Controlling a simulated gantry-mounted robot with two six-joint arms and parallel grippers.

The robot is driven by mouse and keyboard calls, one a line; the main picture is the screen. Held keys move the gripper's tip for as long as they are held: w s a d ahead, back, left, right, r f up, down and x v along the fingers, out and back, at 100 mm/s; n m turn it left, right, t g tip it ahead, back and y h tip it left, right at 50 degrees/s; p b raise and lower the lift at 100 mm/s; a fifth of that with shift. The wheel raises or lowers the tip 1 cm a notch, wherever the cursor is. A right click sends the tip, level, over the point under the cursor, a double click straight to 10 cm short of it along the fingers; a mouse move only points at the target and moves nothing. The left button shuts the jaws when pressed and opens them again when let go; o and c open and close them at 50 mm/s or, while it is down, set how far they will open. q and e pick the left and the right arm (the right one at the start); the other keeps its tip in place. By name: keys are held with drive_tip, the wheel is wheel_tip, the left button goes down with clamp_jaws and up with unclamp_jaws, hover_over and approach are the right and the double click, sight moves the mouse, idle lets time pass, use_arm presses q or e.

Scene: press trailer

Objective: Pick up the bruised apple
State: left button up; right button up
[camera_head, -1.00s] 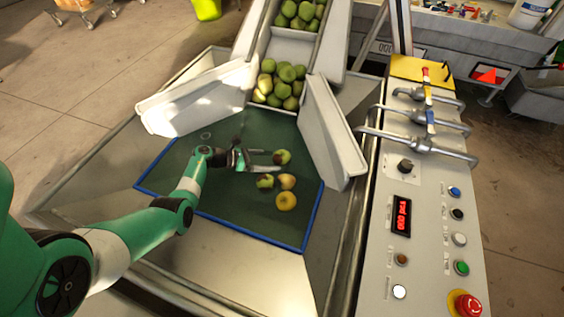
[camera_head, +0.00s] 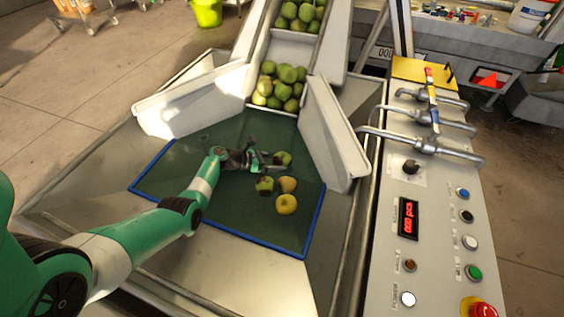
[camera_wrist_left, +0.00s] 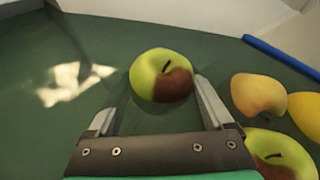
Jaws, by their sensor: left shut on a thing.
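A green apple with a brown bruise (camera_head: 283,158) lies on the dark green mat in the head view. In the left wrist view the bruised apple (camera_wrist_left: 160,72) sits at the fingertips, its brown patch facing the right finger. My left gripper (camera_head: 270,161) is shut on this apple, with one finger on each side; its fingers also show in the wrist view (camera_wrist_left: 155,105). A second green apple with a brown patch (camera_head: 265,185) lies nearer, also at the lower right of the wrist view (camera_wrist_left: 280,158). My right gripper is not in view.
Two yellow apples (camera_head: 288,184) (camera_head: 287,204) lie close by on the blue-edged mat (camera_head: 225,215). Pale guide walls (camera_head: 333,130) (camera_head: 190,100) flank the mat. A chute holds many green apples (camera_head: 282,85). A control panel (camera_head: 430,220) stands at right. The mat's left side is clear.

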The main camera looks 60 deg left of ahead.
sight(282, 156)
use_arm(q)
drive_tip(key=shift+c, duration=1)
drive_tip(key=shift+r+p, duration=0.4)
drive_tip(key=shift+r, duration=0.05)
wheel_tip(282, 156, up, 3)
drive_tip(key=p, duration=0.2)
drive_tip(key=shift+r+p, duration=0.2)
drive_tip(key=shift+p, duration=0.15)
drive_tip(key=s+d+r+p, duration=0.7)
drive_tip(key=d+r+p, duration=0.1)
drive_tip(key=d+p, duration=0.4)
drive_tip(key=shift+s+r, duration=0.25)
drive_tip(key=shift+r, duration=0.1)
